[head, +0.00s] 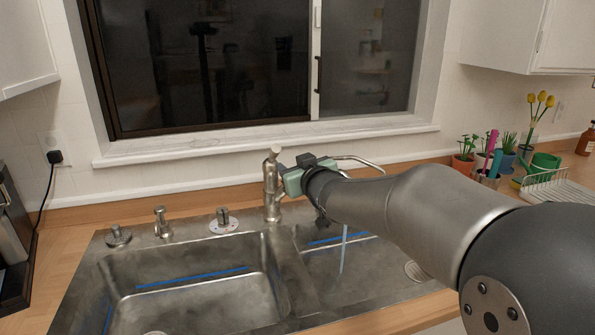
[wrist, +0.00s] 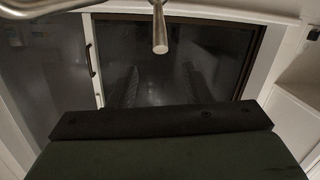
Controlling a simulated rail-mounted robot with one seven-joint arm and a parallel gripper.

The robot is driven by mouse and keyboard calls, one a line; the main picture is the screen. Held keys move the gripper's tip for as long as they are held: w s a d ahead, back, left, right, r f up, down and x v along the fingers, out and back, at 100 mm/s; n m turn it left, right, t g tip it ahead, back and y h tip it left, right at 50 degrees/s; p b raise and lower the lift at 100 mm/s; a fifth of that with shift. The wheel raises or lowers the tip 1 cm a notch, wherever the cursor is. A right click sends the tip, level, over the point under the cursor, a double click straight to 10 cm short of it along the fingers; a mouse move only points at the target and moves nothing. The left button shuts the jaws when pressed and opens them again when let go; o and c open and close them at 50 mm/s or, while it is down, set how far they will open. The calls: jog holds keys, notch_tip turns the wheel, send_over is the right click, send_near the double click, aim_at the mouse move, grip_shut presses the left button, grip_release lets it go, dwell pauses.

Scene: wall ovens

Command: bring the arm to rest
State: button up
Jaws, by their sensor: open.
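My arm reaches in from the lower right in the head view. My gripper (head: 290,180), with a pale green body, is beside the metal faucet (head: 271,190) at the back of the sink. The gripper is open, with nothing seen held in it. Its fingers are small and partly hidden in the head view. In the wrist view its dark green body fills the bottom, and the faucet's metal lever (wrist: 159,30) hangs into the top. I cannot tell whether the gripper touches the faucet. A thin stream of water (head: 343,250) falls into the right basin.
The double steel sink (head: 190,285) is below. The dark window (head: 210,60) is behind. Several potted plants (head: 467,150) and a white dish rack (head: 560,190) stand at the right. A dark appliance (head: 12,250) is at the far left. Space above the left basin is clear.

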jog(key=shift+s+d+r, duration=0.1)
jog(key=shift+s+d, duration=0.15)
jog(key=shift+s, duration=0.45)
jog(key=s+d+f+m+g+h, duration=0.1)
jog(key=s+d+f+g+h, duration=0.1)
jog(key=s+f, duration=0.4)
jog(key=s+d+f+m+g+h, duration=0.2)
jog(key=s+d+f+g, duration=0.2)
jog(key=s, duration=0.6)
jog(key=s+d+f+m+g+h, duration=0.1)
jog(key=s+d+f+g+h, duration=0.1)
jog(key=s+d+f+g, duration=0.2)
jog(key=shift+s+f+m+g, duration=0.2)
jog(key=shift+s+f, duration=0.75)
jog(key=shift+f, duration=0.35)
jog(key=shift+s+f+m+g, duration=0.2)
jog(key=shift+s+f, duration=0.75)
jog(key=shift+f, duration=0.3)
jog(key=s+f+g, duration=0.1)
jog(key=s, duration=0.3)
jog(key=s+f+g, duration=0.1)
jog(key=s+g, duration=0.1)
jog(key=s, duration=0.1)
jog(key=s+a+f+g, duration=0.1)
jog(key=s, duration=0.3)
jog(key=shift+s+f+y, duration=0.2)
jog(key=shift+s+y, duration=0.15)
jog(key=shift+y, duration=0.05)
jog(key=c, duration=0.5)
jog(key=shift+d, duration=0.1)
